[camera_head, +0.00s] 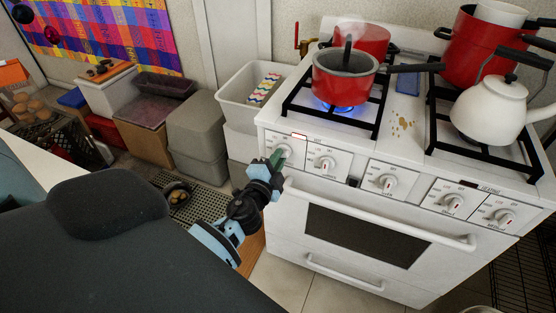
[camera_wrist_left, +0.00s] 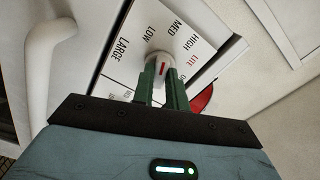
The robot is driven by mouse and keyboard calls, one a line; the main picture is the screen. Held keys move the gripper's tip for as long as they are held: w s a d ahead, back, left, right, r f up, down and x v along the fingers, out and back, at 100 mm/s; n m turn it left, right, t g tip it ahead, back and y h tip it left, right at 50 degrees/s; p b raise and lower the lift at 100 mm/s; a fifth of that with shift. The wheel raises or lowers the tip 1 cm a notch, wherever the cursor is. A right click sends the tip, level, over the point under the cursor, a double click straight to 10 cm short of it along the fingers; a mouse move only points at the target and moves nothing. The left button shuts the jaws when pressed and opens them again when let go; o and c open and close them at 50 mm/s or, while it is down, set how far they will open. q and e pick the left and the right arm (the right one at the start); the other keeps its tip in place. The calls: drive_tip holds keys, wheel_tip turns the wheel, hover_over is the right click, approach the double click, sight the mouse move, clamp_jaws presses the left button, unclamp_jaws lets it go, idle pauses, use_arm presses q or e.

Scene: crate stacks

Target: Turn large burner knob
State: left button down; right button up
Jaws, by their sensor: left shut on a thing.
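The large burner knob (camera_head: 284,150) is the leftmost white knob on the stove's front panel. In the left wrist view the knob (camera_wrist_left: 158,65) has a red mark and sits on a plate lettered LARGE, LOW, MED, HIGH and LITE. My left gripper (camera_head: 276,159) reaches it from the lower left. In the left wrist view the green fingers of my left gripper (camera_wrist_left: 162,82) are shut on the knob, one on each side, and hide part of it. My right gripper is not in view.
Several more knobs, such as this one (camera_head: 327,164), line the panel to the right. The oven handle (camera_head: 380,222) runs just below. A red pot (camera_head: 341,88) stands over a blue flame. A white kettle (camera_head: 490,110) is at right. A white bin (camera_head: 237,97) stands left.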

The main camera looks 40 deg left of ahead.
use_arm(q)
drive_tip(key=m+p, duration=0.2)
drive_tip(key=m, duration=0.9)
drive_tip(key=m+p, duration=0.2)
drive_tip(key=m, duration=0.9)
drive_tip(key=shift+d+r, duration=0.1)
drive_tip(key=shift+r, duration=0.1)
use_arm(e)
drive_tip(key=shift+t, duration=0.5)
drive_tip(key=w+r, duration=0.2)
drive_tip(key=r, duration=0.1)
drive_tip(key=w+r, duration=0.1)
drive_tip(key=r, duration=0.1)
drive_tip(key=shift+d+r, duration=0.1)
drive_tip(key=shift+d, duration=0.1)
use_arm(q)
drive_tip(key=shift+m, duration=0.3)
drive_tip(key=c, duration=1.4)
unclamp_jaws()
drive_tip(key=v, duration=0.7)
drive_tip(key=shift+s, duration=0.4)
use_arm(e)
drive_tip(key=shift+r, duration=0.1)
